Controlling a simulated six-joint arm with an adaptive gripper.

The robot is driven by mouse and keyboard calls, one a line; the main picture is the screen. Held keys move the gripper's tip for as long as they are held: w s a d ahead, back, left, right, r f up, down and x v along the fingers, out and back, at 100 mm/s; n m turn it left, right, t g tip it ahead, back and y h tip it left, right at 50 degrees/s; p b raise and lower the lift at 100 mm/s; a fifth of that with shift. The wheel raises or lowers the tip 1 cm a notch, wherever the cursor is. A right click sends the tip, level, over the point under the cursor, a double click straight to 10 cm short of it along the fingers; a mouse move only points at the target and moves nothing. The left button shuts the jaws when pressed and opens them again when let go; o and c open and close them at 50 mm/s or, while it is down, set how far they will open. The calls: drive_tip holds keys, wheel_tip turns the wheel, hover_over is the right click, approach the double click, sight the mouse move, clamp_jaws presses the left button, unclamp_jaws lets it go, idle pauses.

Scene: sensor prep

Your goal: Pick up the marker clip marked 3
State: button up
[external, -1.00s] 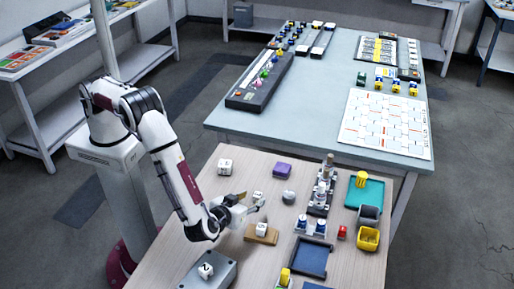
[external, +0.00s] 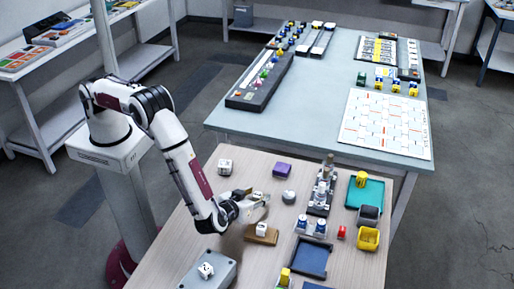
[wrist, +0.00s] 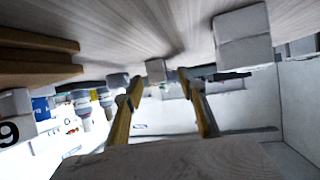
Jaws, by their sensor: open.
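I cannot read a 3 on any piece. Several small white blocks with dark marks are on the wooden table. One white block (external: 258,195) is right at my gripper (external: 262,201), partly covered by it. Another (external: 225,166) stands farther back, one (external: 262,229) is on a brown wooden stand, and one (external: 206,270) is on a grey box. In the wrist view my gripper (wrist: 161,88) has its yellow-padded fingers apart, with a small pale block (wrist: 156,70) beyond and between them. A block marked 9 (wrist: 12,118) shows at the left edge.
The brown stand (external: 258,238) is just in front of my gripper. A large pale block (wrist: 243,38) is near the right finger in the wrist view.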

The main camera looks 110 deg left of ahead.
drive_tip(key=shift+a+f, duration=0.3)
drive_tip(key=shift+a, duration=0.25)
drive_tip(key=c, duration=1)
